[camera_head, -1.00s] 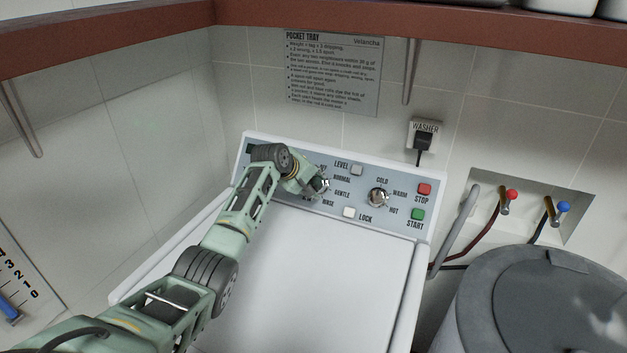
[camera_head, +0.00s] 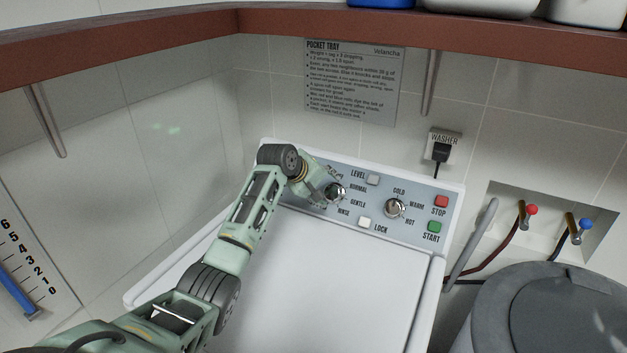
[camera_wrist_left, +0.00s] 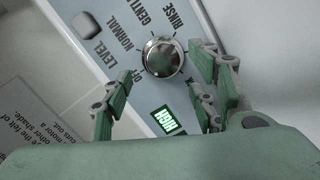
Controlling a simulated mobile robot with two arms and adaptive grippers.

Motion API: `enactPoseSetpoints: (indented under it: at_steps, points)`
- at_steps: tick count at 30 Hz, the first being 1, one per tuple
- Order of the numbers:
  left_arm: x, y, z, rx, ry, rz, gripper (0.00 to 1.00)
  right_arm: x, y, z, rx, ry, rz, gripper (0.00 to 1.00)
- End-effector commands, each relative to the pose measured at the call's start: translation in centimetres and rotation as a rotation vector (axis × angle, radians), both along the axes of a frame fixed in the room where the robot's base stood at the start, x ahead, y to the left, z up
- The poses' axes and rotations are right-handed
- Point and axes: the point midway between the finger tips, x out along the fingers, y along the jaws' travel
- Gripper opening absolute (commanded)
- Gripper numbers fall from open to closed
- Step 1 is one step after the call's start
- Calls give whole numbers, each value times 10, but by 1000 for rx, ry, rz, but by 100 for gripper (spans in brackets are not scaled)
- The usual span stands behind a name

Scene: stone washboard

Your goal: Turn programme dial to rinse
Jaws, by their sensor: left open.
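The programme dial (camera_head: 337,193) is a round chrome knob on the washer's panel, ringed by the words OFF, NORMAL, GENTLE and RINSE. It shows whole in the left wrist view (camera_wrist_left: 163,57), with RINSE to its upper right. I cannot clearly tell where its pointer stands. My left gripper (camera_head: 328,191) is at the dial, coming from the upper left. In the left wrist view the open green fingers (camera_wrist_left: 160,62) stand apart to either side of the dial, with gaps visible between them and the knob. My right gripper is out of view.
A second knob (camera_head: 395,208) marked COLD, WARM, HOT sits to the right. The LEVEL button (camera_head: 373,179), LOCK button (camera_head: 364,223), red STOP (camera_head: 441,201) and green START (camera_head: 434,227) are close by. A lit green display (camera_wrist_left: 168,121) shows in the wrist view. A red-brown shelf (camera_head: 330,20) overhangs.

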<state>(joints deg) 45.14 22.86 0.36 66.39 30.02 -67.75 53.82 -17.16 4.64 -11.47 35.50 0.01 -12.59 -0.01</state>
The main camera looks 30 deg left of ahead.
Motion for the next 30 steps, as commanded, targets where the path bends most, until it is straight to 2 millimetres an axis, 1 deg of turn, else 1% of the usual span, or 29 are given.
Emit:
enactPoseSetpoints:
  at_steps: [1,6,12,18,30]
  points:
    - [-7,1,7,3,-2,0,54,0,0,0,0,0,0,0]
    - [-30,4,28,2,-2,1,54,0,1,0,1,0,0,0]
    - [-49,6,46,1,-2,1,54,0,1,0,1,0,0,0]
    - [-55,6,52,-1,-1,0,54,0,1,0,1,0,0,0]
    - [-55,6,52,-1,-1,0,54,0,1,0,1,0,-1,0]
